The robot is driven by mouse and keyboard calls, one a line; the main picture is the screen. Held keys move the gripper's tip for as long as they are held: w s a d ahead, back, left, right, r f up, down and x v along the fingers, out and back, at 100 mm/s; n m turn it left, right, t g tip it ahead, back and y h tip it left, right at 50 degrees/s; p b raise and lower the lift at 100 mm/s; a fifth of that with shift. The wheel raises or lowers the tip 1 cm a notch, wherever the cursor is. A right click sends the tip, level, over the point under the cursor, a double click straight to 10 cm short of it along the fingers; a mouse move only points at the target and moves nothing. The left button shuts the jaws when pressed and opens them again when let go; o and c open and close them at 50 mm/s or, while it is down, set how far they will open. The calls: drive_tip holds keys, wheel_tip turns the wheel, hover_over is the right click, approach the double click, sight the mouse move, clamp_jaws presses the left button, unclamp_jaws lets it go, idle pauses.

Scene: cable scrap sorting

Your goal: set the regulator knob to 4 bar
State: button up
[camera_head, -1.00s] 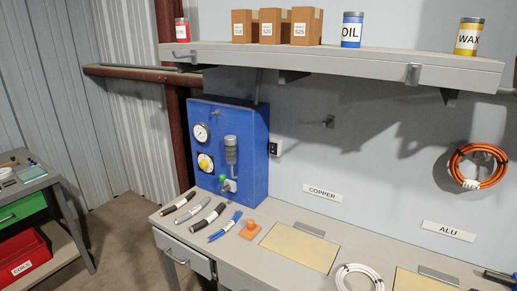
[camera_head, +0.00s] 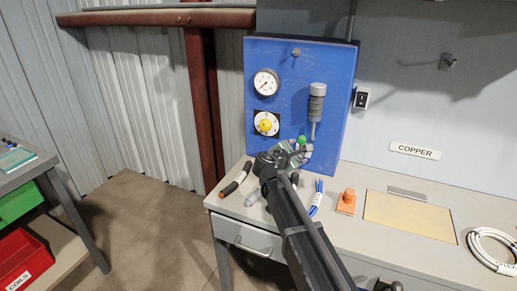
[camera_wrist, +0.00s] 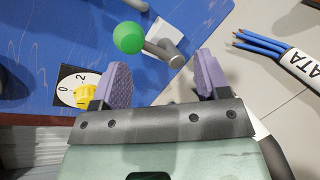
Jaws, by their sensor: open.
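The yellow regulator knob (camera_head: 265,124) sits on a dark square dial plate low on the blue panel (camera_head: 325,75). In the wrist view the knob (camera_wrist: 86,96) is at the left, partly behind my left finger; marks 0 and 2 show on its white dial. The knob's exact setting cannot be read. A round white gauge (camera_head: 266,82) is above it; its reading is too small to tell. My gripper (camera_wrist: 153,80) is open and empty, its purple pads apart, to the right of the knob. In the head view my gripper (camera_head: 294,150) is low before the panel.
A green ball-ended lever (camera_wrist: 128,38) sticks out beyond my open fingers. A grey cylinder (camera_head: 317,103) hangs on the panel's right. Blue cables (camera_head: 317,197), an orange piece (camera_head: 346,202) and a yellow pad (camera_head: 410,217) lie on the bench.

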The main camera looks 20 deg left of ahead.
sight(263, 128)
drive_tip(key=s+a+r+n+t+y+b, duration=0.1)
drive_tip(key=a+n+t+y, duration=0.25)
drive_tip(key=a+n, duration=0.85)
drive_tip(key=w+a+m, duration=0.1)
drive_tip(key=w, duration=0.2)
drive_tip(key=w+a+m, duration=0.1)
drive_tip(key=w, duration=0.3)
drive_tip(key=w+a+m, duration=0.1)
drive_tip(key=w+m, duration=0.1)
drive_tip(key=w, duration=0.1)
drive_tip(key=shift+w+a+r, duration=0.2)
drive_tip(key=shift+w+a, duration=0.15)
drive_tip(key=shift+w, duration=0.05)
drive_tip(key=shift+c, duration=0.2)
drive_tip(key=c, duration=0.9)
